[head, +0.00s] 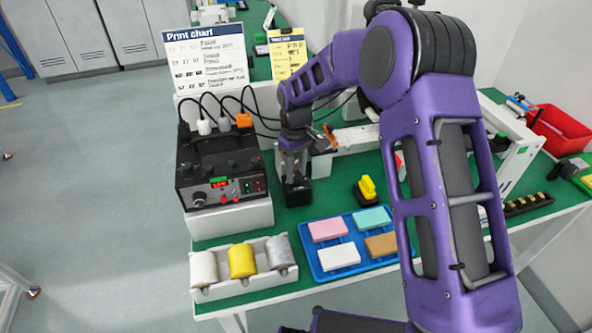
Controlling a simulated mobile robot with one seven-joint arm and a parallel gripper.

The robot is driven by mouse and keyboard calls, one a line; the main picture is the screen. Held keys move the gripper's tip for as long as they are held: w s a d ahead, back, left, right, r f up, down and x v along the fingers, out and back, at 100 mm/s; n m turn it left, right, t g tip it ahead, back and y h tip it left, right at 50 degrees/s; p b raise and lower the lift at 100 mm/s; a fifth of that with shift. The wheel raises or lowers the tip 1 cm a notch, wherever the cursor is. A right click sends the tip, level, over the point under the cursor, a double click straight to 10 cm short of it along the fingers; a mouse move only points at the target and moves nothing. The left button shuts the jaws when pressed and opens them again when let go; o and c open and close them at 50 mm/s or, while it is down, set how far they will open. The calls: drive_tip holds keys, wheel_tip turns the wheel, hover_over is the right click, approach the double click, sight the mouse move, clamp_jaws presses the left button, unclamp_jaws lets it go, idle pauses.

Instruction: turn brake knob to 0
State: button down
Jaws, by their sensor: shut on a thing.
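My gripper (292,176) points down onto a small black block (298,195) on the green table, just right of the control box. Its fingers are shut on a dark knob at the top of this block. The fingers hide most of the knob, so I cannot read its setting or any mark. The black control box (222,165) has a lit red display (219,182) and a round dial (199,199) on its front. A yellow knob (367,187) on a black base stands apart, to the right of my gripper. No brake label is readable.
A blue tray (324,272) with coloured blocks and a white holder (215,291) with three spools lie in front. A print chart (208,57) and a yellow sheet (288,56) stand behind. Black cables run behind the gripper. A red bin (560,130) is at right.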

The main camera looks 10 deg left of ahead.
sight(296, 175)
drive_tip(key=shift+c, duration=2.4)
unclamp_jaws()
wheel_tip(296, 175, up, 17)
drive_tip(key=p, duration=0.1)
drive_tip(key=shift+r, duration=0.2)
